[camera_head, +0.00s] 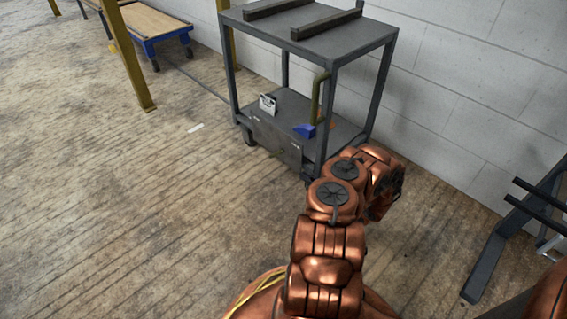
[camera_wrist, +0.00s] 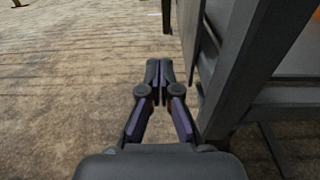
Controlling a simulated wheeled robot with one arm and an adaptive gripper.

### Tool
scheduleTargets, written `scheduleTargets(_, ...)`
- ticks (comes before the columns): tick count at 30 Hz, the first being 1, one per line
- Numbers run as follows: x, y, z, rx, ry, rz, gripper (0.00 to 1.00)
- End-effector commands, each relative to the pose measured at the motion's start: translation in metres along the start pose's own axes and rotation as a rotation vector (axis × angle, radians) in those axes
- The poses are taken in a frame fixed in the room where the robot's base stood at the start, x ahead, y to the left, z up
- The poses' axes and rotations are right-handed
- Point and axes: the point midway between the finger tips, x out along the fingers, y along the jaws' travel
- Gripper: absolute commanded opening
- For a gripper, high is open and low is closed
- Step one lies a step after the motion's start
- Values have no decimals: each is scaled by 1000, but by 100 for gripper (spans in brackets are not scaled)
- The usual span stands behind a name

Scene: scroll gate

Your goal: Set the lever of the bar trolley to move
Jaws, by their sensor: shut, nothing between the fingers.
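The bar trolley (camera_head: 335,60) is a dark grey metal frame with a top deck and a low shelf, standing by the wall. Two dark bars (camera_head: 327,23) lie on its top. An olive-green upright handle (camera_head: 317,98), perhaps the lever, stands on the right of the low shelf, with a blue block (camera_head: 304,130) near its foot. A small white sign (camera_head: 267,104) stands to its left. My gripper (camera_wrist: 158,78) is shut and empty in the wrist view, just left of a grey trolley post (camera_wrist: 238,65). In the head view my arm hides the fingers. The lever is not recognisable in the wrist view.
A blue-framed wooden cart (camera_head: 150,24) and a yellow post (camera_head: 128,55) stand at the back left. A pale block wall (camera_head: 470,90) closes off the right behind the trolley. A dark rack (camera_head: 500,245) stands at the right.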

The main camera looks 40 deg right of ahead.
Motion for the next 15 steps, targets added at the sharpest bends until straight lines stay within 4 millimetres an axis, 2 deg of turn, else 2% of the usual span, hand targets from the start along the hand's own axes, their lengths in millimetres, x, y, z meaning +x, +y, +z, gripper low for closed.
scheduleTargets(1, -5, -4, -8, 3, 4, -16, 0)
scheduleTargets(3, -8, -8, -10, 3, 5, -27, 0)
scheduleTargets(15, -6, -9, -10, 2, 5, -29, 0)
